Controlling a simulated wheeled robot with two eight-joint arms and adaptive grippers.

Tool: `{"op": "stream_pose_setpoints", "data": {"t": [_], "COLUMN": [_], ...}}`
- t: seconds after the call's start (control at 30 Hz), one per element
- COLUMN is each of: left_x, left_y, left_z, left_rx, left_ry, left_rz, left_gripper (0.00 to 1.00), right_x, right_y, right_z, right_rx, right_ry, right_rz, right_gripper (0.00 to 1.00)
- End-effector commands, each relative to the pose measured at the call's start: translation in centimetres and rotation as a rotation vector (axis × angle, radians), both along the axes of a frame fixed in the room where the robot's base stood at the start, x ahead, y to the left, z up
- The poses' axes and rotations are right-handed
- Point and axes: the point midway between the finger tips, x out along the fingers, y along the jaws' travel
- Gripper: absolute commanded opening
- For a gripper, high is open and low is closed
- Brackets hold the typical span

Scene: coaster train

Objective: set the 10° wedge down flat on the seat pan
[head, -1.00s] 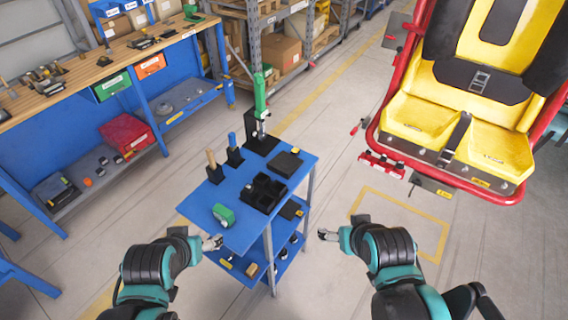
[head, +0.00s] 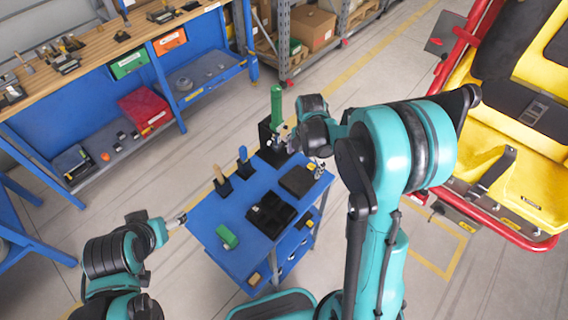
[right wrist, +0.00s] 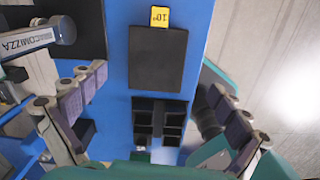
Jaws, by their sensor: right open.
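The 10° wedge looks like the dark, flat square block (head: 297,181) on the blue cart top; in the right wrist view the block (right wrist: 158,58) has a yellow 10° tag (right wrist: 160,16) at its far edge. My right gripper (head: 302,157) is open above the cart. Its fingers spread to either side of the block in the wrist view, with nothing between them; the height gap is hard to tell. My left gripper (head: 180,219) is at the cart's left edge, its jaws too small to read. The yellow seat pan (head: 505,180) is at the right, its surface partly cut off by the frame.
The blue cart (head: 205,215) also bears a black compartment tray (head: 271,214), a green piece (head: 228,237), handled tools in black stands, and a tall green-handled tool (head: 276,105) close to my right gripper. A workbench (head: 90,55) stands left. Open floor lies between cart and seat.

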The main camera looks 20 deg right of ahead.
Motion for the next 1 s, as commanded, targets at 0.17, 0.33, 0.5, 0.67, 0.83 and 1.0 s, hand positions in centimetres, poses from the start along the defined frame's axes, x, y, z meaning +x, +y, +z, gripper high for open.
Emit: {"op": "stream_pose_setpoints", "data": {"t": [0.17,0.33,0.5,0.67,0.83,1.0], "left_x": [0.0,0.0,0.0,0.0,0.0,0.0], "left_y": [0.0,0.0,0.0,0.0,0.0,0.0], "left_z": [0.2,-0.4,-1.1,-1.8,-2.0,-1.9], "left_rx": [0.000,0.000,0.000,0.000,0.000,0.000], "left_ry": [0.000,0.000,0.000,0.000,0.000,0.000], "left_rz": [0.000,0.000,0.000,0.000,0.000,0.000], "left_gripper": [0.77,0.77,0.77,0.77,0.77,0.77], "right_x": [0.4,0.4,0.2,0.1,0.0,0.0], "right_y": [-0.4,-0.4,-0.6,-0.7,-0.7,-0.7], "right_z": [-1.6,-3.6,-5.9,-8.3,-9.2,-9.1], "right_rx": [0.003,0.003,0.003,0.003,0.003,0.003], "right_ry": [0.032,0.033,0.032,0.032,0.032,0.032], "right_rz": [0.110,0.117,0.115,0.116,0.115,0.115], "right_gripper": [1.00,1.00,1.00,1.00,1.00,1.00]}}
